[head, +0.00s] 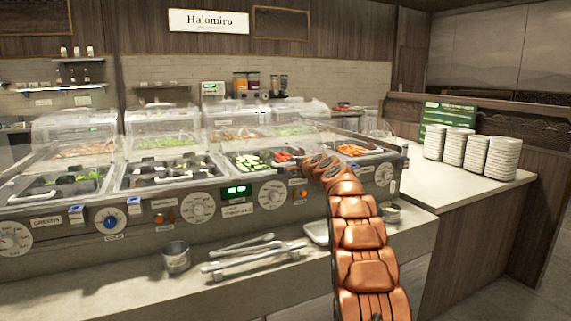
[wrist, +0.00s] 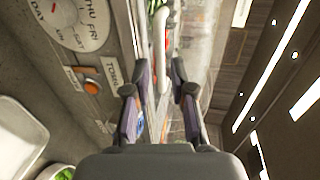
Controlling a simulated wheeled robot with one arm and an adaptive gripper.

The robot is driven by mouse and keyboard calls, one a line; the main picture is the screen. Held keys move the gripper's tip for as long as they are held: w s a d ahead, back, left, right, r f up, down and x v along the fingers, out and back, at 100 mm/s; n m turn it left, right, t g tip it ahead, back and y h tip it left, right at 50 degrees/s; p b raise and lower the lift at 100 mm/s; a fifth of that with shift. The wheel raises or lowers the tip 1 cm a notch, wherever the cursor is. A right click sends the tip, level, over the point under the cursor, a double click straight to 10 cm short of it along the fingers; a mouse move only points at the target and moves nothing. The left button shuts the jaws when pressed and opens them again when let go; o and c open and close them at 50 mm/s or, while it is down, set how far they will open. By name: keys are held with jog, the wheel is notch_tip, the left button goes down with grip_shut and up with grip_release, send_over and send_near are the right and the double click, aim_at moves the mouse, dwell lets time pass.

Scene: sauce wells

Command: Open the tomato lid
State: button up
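In the wrist view, a pale bar handle (wrist: 160,50) runs along the front of the counter unit, beside a clear cover (wrist: 193,30). A partly readable label starting "TOM" (wrist: 112,72) is on the panel next to it. My gripper (wrist: 156,88) is open, with one dark finger on each side of the handle's line; I cannot tell whether either touches it. In the head view, my copper arm reaches to the right-hand wells and hides the gripper. Red pieces (head: 283,156) lie in the well left of the arm, and orange food (head: 353,149) shows to its right.
Clear domed covers (head: 160,135) stand along the back of the wells. The panel has dials (head: 272,195) and knobs. Tongs (head: 250,262) and a metal cup (head: 176,257) lie on the front ledge. Plate stacks (head: 470,153) stand on the right counter, which is otherwise mostly clear.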

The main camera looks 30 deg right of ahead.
aim_at(286, 164)
jog(key=shift+p+x, duration=2.9)
jog(key=shift+p, duration=0.25)
jog(key=shift+c, duration=0.3)
grip_shut()
